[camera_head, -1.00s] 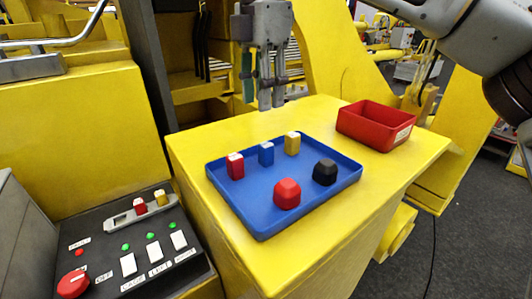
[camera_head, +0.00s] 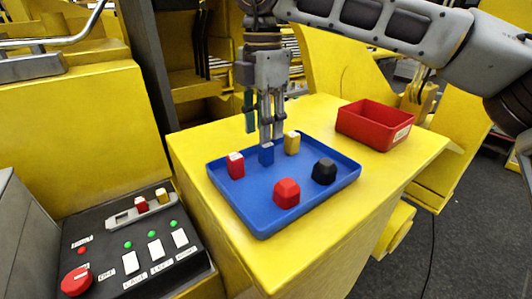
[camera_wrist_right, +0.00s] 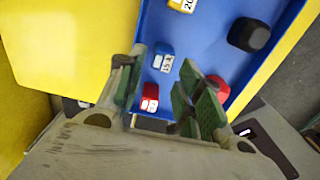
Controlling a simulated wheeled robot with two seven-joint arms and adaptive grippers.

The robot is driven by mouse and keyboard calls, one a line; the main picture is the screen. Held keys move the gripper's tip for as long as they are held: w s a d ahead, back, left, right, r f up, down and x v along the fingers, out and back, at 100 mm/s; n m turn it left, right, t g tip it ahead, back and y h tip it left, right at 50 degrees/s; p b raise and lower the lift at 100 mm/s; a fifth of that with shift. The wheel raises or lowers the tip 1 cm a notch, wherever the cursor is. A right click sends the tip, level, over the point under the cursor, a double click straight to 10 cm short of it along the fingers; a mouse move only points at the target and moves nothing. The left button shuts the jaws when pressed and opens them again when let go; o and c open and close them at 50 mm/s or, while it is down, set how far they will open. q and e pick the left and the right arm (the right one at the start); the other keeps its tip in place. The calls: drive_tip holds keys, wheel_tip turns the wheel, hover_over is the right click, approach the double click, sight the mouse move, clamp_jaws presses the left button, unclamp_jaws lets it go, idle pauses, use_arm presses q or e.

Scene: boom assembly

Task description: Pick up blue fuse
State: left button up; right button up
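The blue fuse (camera_head: 266,155) stands upright in the blue tray (camera_head: 257,226), between a red fuse (camera_head: 236,166) and a yellow fuse (camera_head: 292,143). My right gripper (camera_head: 265,137) points down just above the blue fuse, and its fingers hide part of the fuse's top. In the right wrist view the blue fuse (camera_wrist_right: 162,56), with a white label, shows between the tips of the open green-padded fingers (camera_wrist_right: 163,62). I cannot tell whether they touch it. My left gripper is not in view.
A red knob-like block (camera_head: 286,193) and a black one (camera_head: 324,171) lie in the same tray. A red bin (camera_head: 375,126) stands at the back right of the yellow table (camera_head: 330,236). A control panel (camera_head: 112,247) with two fuses in a holder is at the left.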

sight(266, 145)
drive_tip(key=shift+f, duration=0.1)
drive_tip(key=shift+d+f+p, duration=0.25)
drive_tip(key=shift+f+p, duration=0.45)
drive_tip(key=shift+f, duration=0.45)
drive_tip(key=shift+f+p, duration=0.3)
drive_tip(key=shift+f, duration=1.05)
drive_tip(key=c, duration=0.7)
drive_tip(key=shift+r, duration=0.1)
wheel_tip(266, 145, up, 8)
drive_tip(key=shift+r+b, duration=0.15)
drive_tip(key=shift+b, duration=0.9)
drive_tip(key=shift+r, duration=0.8)
